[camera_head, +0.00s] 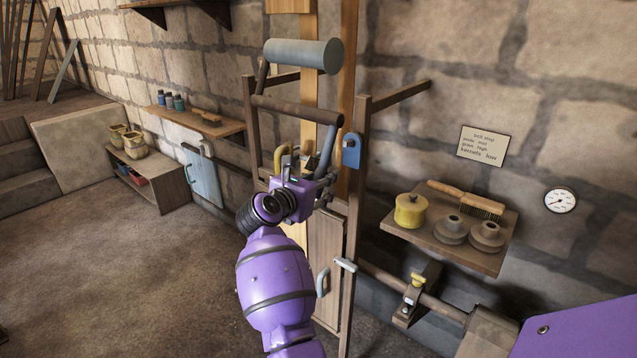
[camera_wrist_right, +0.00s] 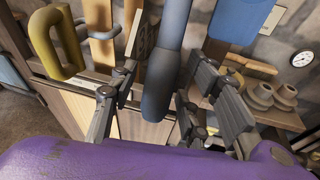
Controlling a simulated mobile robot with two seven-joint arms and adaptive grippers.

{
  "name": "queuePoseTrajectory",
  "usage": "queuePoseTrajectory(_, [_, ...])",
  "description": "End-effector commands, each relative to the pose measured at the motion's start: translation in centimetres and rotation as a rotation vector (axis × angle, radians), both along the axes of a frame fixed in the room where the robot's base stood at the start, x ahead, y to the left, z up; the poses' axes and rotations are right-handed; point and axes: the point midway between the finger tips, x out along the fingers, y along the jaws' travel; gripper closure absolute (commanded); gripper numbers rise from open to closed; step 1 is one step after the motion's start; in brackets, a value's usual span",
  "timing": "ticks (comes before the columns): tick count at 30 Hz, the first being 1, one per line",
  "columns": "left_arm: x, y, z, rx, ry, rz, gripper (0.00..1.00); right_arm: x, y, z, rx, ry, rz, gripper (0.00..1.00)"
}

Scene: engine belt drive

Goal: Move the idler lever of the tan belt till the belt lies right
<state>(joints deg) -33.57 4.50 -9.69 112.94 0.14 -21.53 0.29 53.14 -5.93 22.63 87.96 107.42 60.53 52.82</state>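A tan belt (camera_head: 348,60) runs upright beside a wooden frame, with another tan strip (camera_head: 309,70) to its left. A grey-blue roller (camera_head: 305,54) sits on a swinging arm above a brown roller (camera_head: 300,109). A blue-grey lever handle (camera_head: 327,148) hangs below; it also shows in the right wrist view (camera_wrist_right: 165,75). My right gripper (camera_head: 312,185) is at its lower end. In the right wrist view my gripper (camera_wrist_right: 155,105) has its fingers apart, one each side of the handle, with a gap visible on the left. Contact is unclear. My left gripper is out of view.
A yellow hooked handle (camera_head: 284,158) is close left of my gripper, and a blue plate (camera_head: 351,150) close right. A wall shelf (camera_head: 470,258) at right holds a yellow pot, brush and spools. A note (camera_head: 482,146) and gauge (camera_head: 560,200) hang above. Floor at left is clear.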

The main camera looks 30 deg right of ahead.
Motion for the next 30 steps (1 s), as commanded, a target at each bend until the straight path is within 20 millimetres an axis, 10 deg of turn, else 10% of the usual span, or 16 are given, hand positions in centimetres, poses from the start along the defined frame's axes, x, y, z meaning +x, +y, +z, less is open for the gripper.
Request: queuePoseTrajectory(30, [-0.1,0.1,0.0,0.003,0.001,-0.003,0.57,-6.5,9.7,2.4,0.001,-0.001,0.000,0.57])
